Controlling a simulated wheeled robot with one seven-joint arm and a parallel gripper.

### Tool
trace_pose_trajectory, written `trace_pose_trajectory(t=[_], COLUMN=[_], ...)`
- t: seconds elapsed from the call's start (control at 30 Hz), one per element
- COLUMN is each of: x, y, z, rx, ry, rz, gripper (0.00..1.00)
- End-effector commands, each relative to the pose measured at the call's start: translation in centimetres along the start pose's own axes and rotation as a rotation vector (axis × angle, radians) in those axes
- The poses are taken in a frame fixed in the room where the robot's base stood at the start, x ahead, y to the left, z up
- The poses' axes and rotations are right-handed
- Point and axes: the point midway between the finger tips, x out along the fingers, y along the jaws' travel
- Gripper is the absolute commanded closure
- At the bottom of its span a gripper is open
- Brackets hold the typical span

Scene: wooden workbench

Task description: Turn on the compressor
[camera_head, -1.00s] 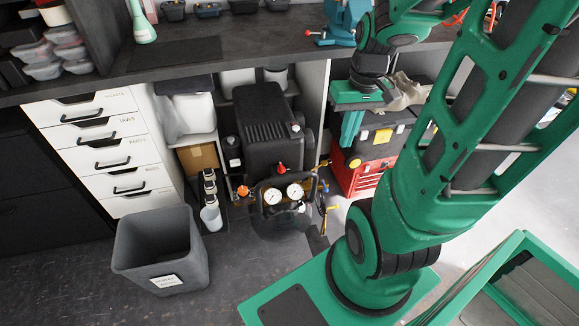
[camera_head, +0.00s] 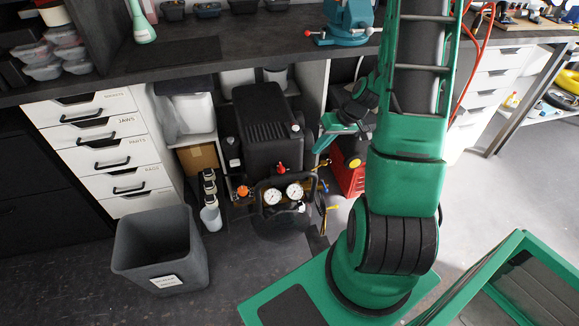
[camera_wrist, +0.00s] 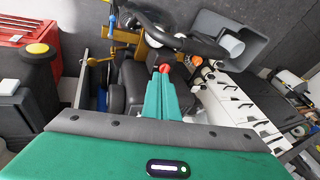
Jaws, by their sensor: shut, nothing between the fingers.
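The compressor (camera_head: 266,130) stands under the workbench in the head view, with a black ribbed cover, two white gauges (camera_head: 283,193) and a red knob (camera_head: 281,168) above them. An orange knob (camera_head: 243,191) is at its left. My gripper (camera_head: 318,148) is just right of the compressor's cover, its teal fingers pointing left. In the wrist view the fingers of my gripper (camera_wrist: 164,78) are together and empty. A red knob (camera_wrist: 165,68) shows right beyond their tips; I cannot tell whether they touch. The fingers and the gripper body hide part of the compressor.
A grey bin (camera_head: 160,240) stands on the floor at front left, beside white drawers (camera_head: 100,140). A red toolbox (camera_head: 349,178) is close on the right, partly behind my arm. The bench top (camera_head: 250,50) is above. Floor in front of the compressor is partly clear.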

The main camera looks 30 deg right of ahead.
Motion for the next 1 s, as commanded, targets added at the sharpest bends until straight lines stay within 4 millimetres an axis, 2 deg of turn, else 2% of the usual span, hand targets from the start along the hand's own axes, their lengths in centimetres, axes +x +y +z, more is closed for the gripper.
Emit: trace_pose_trajectory(t=[0.03,0.2,0.4,1.0], x=[1.1,3.8,5.8,6.7], y=[0.6,2.1,3.2,3.6], z=[0.0,-0.5,-0.9,-1.1], rx=[0.008,0.02,0.034,0.038], ry=[0.015,0.085,0.143,0.164], rz=[-0.016,-0.057,-0.084,-0.091], gripper=[1.0,1.0,1.0,1.0])
